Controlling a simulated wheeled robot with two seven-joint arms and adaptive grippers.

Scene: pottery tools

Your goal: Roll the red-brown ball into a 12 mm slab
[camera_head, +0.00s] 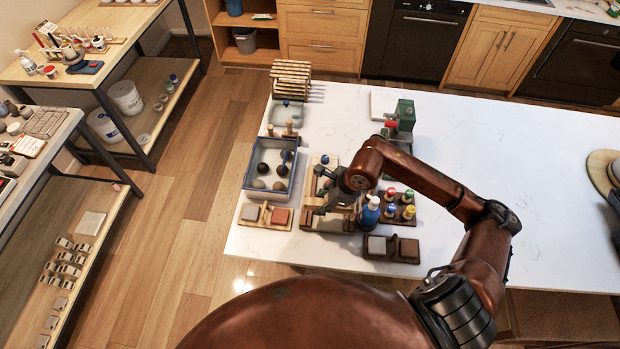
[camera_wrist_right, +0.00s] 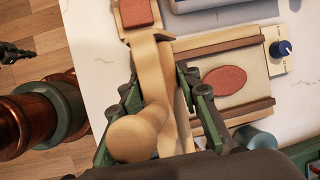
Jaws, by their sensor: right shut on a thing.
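A red-brown oval of flattened clay (camera_wrist_right: 224,80) lies on a pale board (camera_wrist_right: 192,60) between two brown wooden rails in the right wrist view. In the head view the arm and gripper hide the clay. My right gripper (camera_head: 333,197) is over the board area; in the wrist view its green fingers (camera_wrist_right: 157,100) are shut on a pale wooden tool, apparently a rolling pin with a round knob end (camera_wrist_right: 136,138). The tool is beside the clay in the picture; I cannot tell its height. A dark claw-like part (camera_wrist_right: 14,52), perhaps my left gripper, shows at the left edge.
A blue knob (camera_wrist_right: 281,49) sits on a white plate beside the board. A blue-edged tray (camera_head: 270,168) holds several balls. A blue bottle (camera_head: 371,212) and several coloured small bottles (camera_head: 398,205) stand right. The table's right side is mostly clear.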

